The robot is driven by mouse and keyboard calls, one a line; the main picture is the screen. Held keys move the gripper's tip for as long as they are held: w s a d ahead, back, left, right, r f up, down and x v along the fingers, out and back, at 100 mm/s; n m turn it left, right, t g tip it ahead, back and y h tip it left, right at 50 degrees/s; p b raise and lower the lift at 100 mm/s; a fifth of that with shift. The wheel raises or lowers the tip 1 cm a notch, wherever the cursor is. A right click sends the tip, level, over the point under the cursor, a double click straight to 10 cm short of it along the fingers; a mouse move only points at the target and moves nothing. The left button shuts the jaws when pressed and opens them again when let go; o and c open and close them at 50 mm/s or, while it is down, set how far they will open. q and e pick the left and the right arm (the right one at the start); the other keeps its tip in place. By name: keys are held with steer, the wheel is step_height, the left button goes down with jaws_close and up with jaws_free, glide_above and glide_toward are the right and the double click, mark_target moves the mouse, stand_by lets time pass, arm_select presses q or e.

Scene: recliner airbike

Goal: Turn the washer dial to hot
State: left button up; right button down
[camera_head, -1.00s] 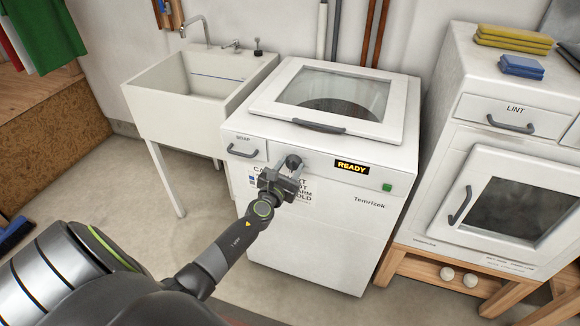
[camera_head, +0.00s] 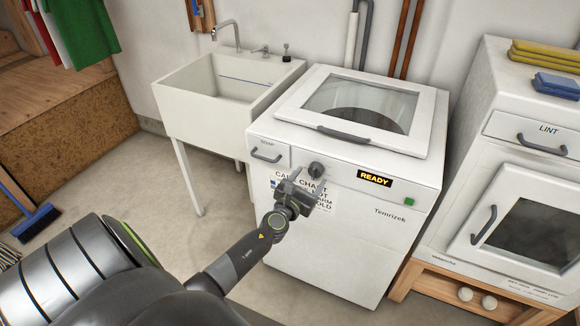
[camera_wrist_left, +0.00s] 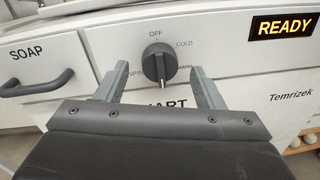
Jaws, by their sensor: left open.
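The washer (camera_head: 335,250) stands in the middle of the head view with its READY display lit. Its dark round dial (camera_head: 316,170) is on the front panel, between the soap drawer and the display. In the left wrist view the dial (camera_wrist_left: 161,62) has OFF above, COLD and WARM on its right and SPIN on its left. A pale mark on it points down; the label there is hidden or unreadable. My left gripper (camera_head: 306,190) is open and empty, just below and in front of the dial, apparently apart from it. My right gripper is not in view.
The soap drawer handle (camera_head: 266,156) juts out left of the dial. A green button (camera_head: 410,202) is at the panel's right. A white sink (camera_head: 200,130) stands left, and a dryer (camera_head: 520,180) on a wooden stand right. Bare floor lies in front.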

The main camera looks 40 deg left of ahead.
arm_select(q)
steer(key=s+d+b, duration=0.1)
steer(key=s+d, duration=0.1)
steer(key=s, duration=1.2)
steer(key=shift+s+d, duration=0.3)
steer(key=shift+s, duration=0.1)
steer(key=s+a+f+n+g, duration=0.1)
steer(key=s+f+n+g, duration=0.35)
steer(key=f+n, duration=0.7)
steer(key=s+a+f+n+g, duration=0.1)
steer(key=s+f+n+g, duration=0.4)
steer(key=f, duration=1.1)
steer(key=s+d+f+n+g, duration=0.2)
steer(key=s+f+n, duration=0.3)
steer(key=s, duration=0.4)
steer(key=s+d+f+n+g+h, duration=0.1)
steer(key=s+d+f+n+g, duration=0.1)
steer(key=s+f+n, duration=0.4)
steer(key=s+d+f+n+g+h, duration=0.1)
steer(key=s+d+f+n+g, duration=0.1)
steer(key=s+f+n, duration=0.4)
steer(key=s+n+g, duration=0.1)
steer(key=s+n, duration=0.2)
steer(key=s, duration=0.3)
steer(key=shift+d, duration=0.35)
steer(key=shift+w, duration=0.1)
